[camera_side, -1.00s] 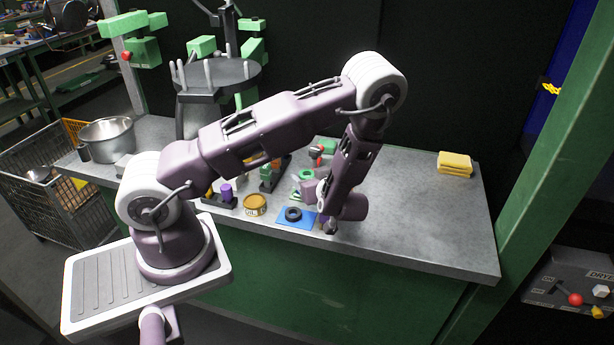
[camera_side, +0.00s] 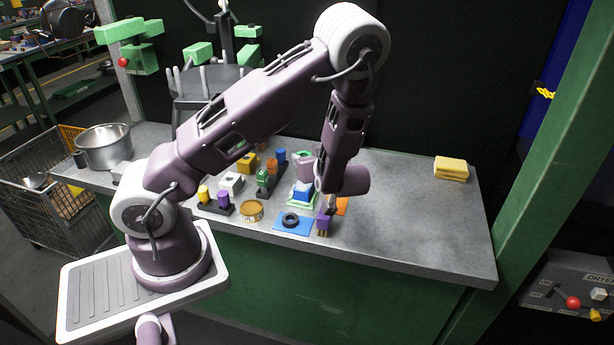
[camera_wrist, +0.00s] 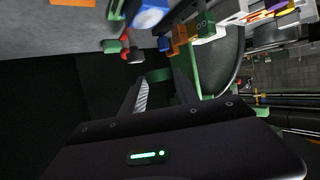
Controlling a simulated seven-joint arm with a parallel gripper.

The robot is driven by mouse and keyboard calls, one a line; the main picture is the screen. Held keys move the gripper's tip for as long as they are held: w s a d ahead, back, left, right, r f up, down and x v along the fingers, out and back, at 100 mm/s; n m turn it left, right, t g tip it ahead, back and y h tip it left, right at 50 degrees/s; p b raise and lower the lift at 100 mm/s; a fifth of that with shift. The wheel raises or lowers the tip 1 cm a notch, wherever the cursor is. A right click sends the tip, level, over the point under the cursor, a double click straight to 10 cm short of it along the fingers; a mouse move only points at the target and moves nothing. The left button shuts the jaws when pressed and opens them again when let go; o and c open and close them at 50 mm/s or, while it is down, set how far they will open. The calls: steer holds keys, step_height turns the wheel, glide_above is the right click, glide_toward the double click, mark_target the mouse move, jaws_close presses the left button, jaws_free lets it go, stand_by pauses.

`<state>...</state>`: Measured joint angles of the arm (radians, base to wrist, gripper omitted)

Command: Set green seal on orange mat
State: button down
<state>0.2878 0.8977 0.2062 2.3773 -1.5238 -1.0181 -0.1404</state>
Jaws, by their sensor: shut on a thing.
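In the wrist view my gripper (camera_wrist: 163,80) has its two dark fingers shut on a green piece between them, which I take to be the green seal (camera_wrist: 158,74). Only a narrow edge of it shows. In the side view my wrist hides most of the fingers, so I cannot tell the seal's height above the bench. An orange patch, probably this mat, shows at the top edge of the wrist view (camera_wrist: 72,2).
A black ring (camera_side: 290,220) lies on a blue mat (camera_side: 306,228). A round tin (camera_side: 251,211) and several coloured pieces are to the left. The bench's right side is clear up to a yellow sponge (camera_side: 451,168).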

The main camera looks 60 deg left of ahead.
steer(key=w+d+r+m+t+h, duration=0.2)
steer(key=w+d+r+m+t, duration=0.15)
steer(key=w, duration=0.25)
steer(key=w+d+r+m+t+h, duration=0.1)
steer(key=w+d+r+m+t, duration=0.25)
steer(key=w, duration=0.25)
steer(key=d+r+m+t+h, duration=0.5)
steer(key=d+r+m+h, duration=0.3)
steer(key=d+m+h, duration=0.15)
steer(key=n+g+y, duration=0.7)
steer(key=n+y, duration=0.4)
steer(key=n, duration=0.1)
glide_above(369, 212)
step_height(369, 212, down, 18)
steer(key=r, duration=0.1)
step_height(369, 212, down, 10)
steer(key=shift+f, duration=0.25)
